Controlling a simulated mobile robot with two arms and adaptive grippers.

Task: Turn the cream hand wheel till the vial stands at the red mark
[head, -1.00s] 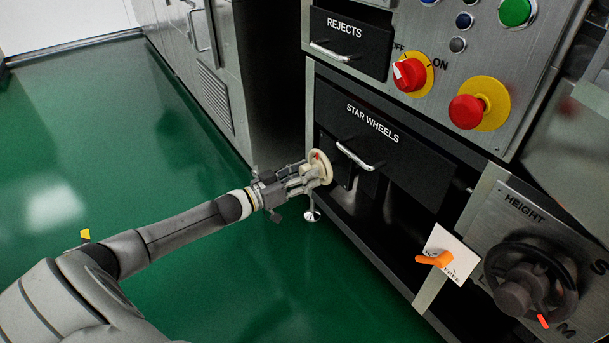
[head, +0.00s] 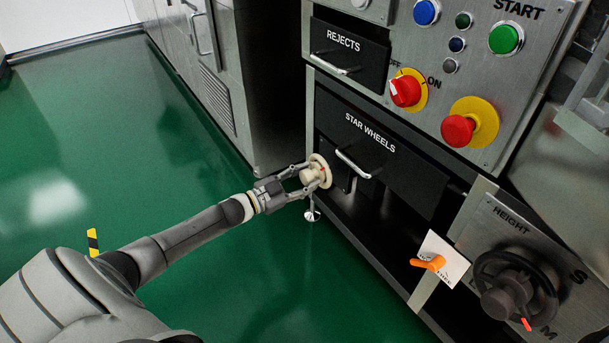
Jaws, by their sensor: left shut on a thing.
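The cream hand wheel (head: 325,180) sits on the left edge of the machine front, beside the star wheels drawer. My right gripper is out of view.
The STAR WHEELS drawer (head: 385,165) with its bar handle (head: 356,164) is close right of the wheel. An orange lever (head: 428,263) and a black height wheel (head: 506,296) are at lower right.

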